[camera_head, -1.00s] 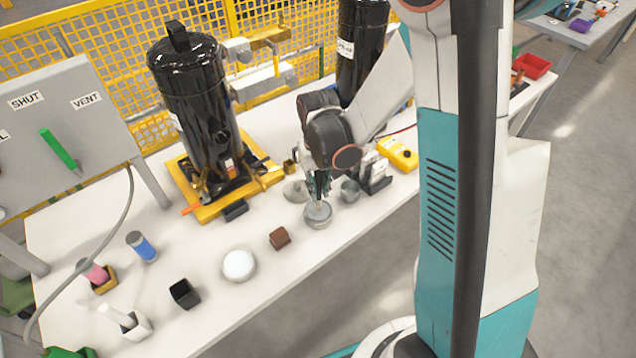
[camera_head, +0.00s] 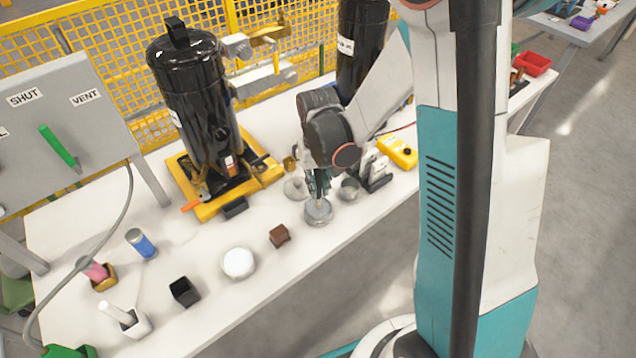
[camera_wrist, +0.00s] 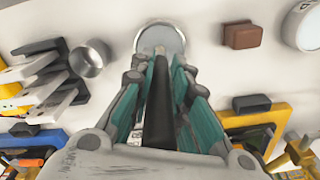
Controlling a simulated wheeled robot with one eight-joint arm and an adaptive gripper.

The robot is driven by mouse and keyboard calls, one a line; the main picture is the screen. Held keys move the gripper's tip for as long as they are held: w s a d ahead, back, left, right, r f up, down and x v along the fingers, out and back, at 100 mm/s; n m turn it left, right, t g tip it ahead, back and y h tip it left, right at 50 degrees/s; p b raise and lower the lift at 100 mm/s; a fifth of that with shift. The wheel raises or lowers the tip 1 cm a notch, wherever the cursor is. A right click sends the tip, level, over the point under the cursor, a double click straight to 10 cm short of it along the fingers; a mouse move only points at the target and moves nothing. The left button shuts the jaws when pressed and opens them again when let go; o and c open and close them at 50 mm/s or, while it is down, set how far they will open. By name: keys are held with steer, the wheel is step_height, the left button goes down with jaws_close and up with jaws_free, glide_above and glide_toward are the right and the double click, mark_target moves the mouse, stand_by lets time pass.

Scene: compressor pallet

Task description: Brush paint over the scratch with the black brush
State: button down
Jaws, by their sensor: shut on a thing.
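My gripper (camera_head: 318,186) points down over a round grey metal dish (camera_head: 319,212) near the front edge of the white table. It is shut on the black brush (camera_wrist: 158,108), whose dark handle runs between the fingers in the wrist view. The brush's lower end reaches to the dish, which shows in the wrist view too (camera_wrist: 176,46); I cannot tell whether it touches what is inside. A glossy black compressor (camera_head: 196,110) stands upright on a yellow pallet (camera_head: 208,211) behind and left of my gripper. I cannot make out the scratch in either view.
A small metal cup (camera_head: 349,189) stands right of the dish, beside a grey rack (camera_head: 376,170). A brown block (camera_head: 279,236), a white round container (camera_head: 238,263) and a black box (camera_head: 184,292) lie to the left. A yellow meter (camera_head: 398,151) is at the right.

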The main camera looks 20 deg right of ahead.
steer(key=shift+f+b, duration=0.45)
stand_by(1.6)
step_height(320, 180, up, 7)
steer(key=p, duration=0.4)
steer(key=shift+p, duration=0.35)
stand_by(0.6)
